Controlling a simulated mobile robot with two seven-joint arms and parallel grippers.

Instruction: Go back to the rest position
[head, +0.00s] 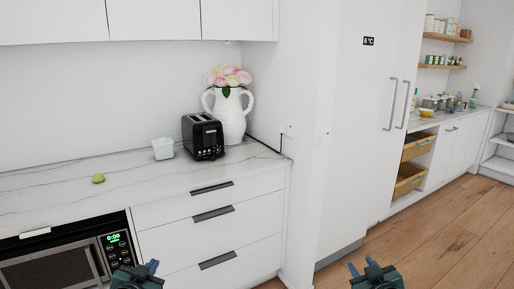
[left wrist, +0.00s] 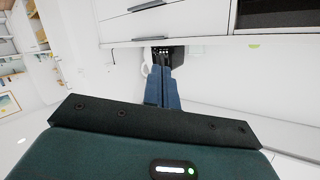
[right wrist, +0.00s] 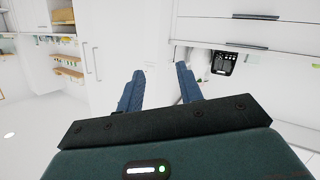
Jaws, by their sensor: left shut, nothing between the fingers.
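My left gripper (head: 140,268) is at the bottom edge of the head view, in front of the drawers and the microwave. In the left wrist view its two blue fingers (left wrist: 161,72) are together with nothing between them. My right gripper (head: 363,266) is at the bottom edge of the head view, over the wooden floor. In the right wrist view its blue fingers (right wrist: 159,68) stand apart with nothing between them. Both grippers are clear of the counter and touch nothing that I can see.
A microwave (head: 60,265) sits below. Open wooden floor (head: 450,230) lies to the right, beside pull-out baskets (head: 410,178).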

